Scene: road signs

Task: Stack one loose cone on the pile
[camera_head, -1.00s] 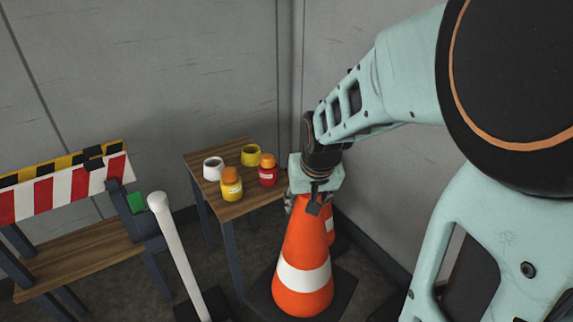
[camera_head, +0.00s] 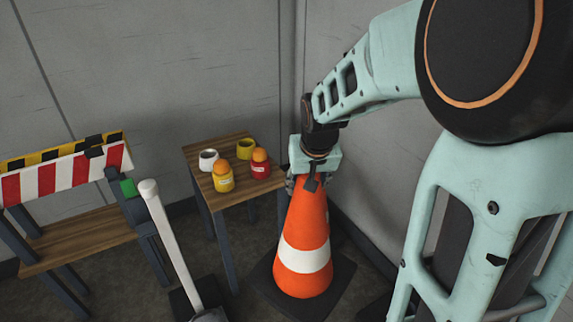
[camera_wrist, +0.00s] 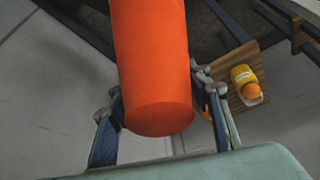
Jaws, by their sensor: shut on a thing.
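An orange traffic cone (camera_head: 305,215) with a white band stands upright below my gripper (camera_head: 310,183) in the head view, over a dark square base (camera_head: 265,282). My gripper is shut on the cone's upper end. In the wrist view the smooth orange cone (camera_wrist: 155,70) lies between the two fingers of my gripper (camera_wrist: 163,133). Whether the held cone touches the floor is unclear.
A small wooden table (camera_head: 228,203) at the left of the cone carries a yellow jar (camera_head: 223,180), a red jar (camera_head: 260,166), a white cup (camera_head: 208,161) and a yellow cup (camera_head: 246,149). A white post (camera_head: 172,240) and a striped barrier (camera_head: 65,175) stand further left.

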